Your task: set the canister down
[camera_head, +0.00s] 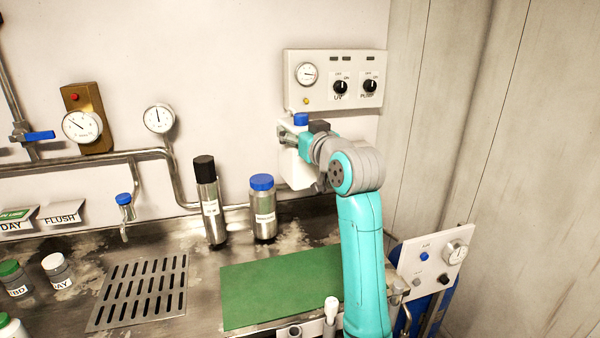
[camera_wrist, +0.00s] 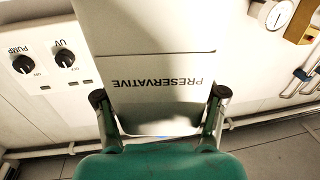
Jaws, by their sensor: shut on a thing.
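A white canister (camera_head: 289,165) with a blue cap is at the back right in the head view, partly hidden by my arm. The wrist view shows its white face (camera_wrist: 155,60) with the label PRESERVATIVE upside down in the picture. My gripper (camera_head: 299,142) is shut on the canister, with one finger on each side of it in the wrist view (camera_wrist: 160,97). The canister looks upright and held up in front of the wall, its bottom appearing above the steel counter (camera_head: 205,262).
A green mat (camera_head: 270,290) lies clear in front. A black-capped cylinder (camera_head: 211,210) and a blue-capped jar (camera_head: 263,215) stand to its left at the back. A control panel (camera_head: 335,80) is on the wall above. A slotted drain (camera_head: 140,290) and small jars (camera_head: 57,270) are left.

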